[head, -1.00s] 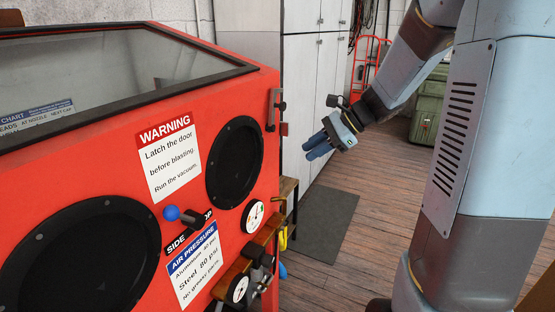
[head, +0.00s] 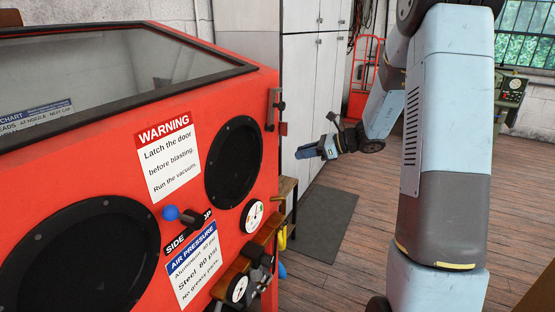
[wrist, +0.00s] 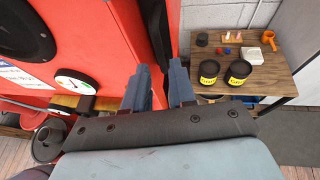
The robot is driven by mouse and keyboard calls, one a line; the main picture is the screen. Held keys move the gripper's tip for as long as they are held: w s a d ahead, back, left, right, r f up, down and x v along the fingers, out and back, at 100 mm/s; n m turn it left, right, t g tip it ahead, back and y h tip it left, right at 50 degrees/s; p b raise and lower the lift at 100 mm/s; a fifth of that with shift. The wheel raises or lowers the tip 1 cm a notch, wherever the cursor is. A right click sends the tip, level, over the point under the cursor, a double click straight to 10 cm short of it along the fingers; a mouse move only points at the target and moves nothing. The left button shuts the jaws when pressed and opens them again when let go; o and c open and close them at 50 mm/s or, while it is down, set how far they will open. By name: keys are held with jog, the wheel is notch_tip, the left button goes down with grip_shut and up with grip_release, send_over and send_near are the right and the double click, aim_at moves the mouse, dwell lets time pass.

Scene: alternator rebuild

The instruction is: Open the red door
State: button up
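The red blast cabinet (head: 230,85) fills the left of the head view. A "SIDE DOOR" label, partly covered by a blue-knobbed lever (head: 172,213), is on its front. The side door faces right and is nearly edge-on in the head view. A metal latch handle (head: 273,108) stands at the cabinet's right edge. In the wrist view, the red side panel (wrist: 128,30) and a dark upright bar (wrist: 154,28) lie ahead of my fingers. My gripper (head: 304,152) is right of the cabinet, fingers pointing left. The fingers are apart and nothing shows held between them (wrist: 160,72).
A wooden side table (wrist: 275,78) with two dark labelled tins (wrist: 224,76) and small items stands close right of my gripper. Gauges (head: 252,216) and a regulator protrude from the cabinet front. Tall grey lockers (head: 312,85) stand behind. A dark mat (head: 325,222) lies on open wooden floor.

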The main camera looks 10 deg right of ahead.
jog(key=x, duration=0.9)
jog(key=shift+w+a+f, duration=0.1)
jog(key=shift+a+f, duration=0.05)
grip_shut()
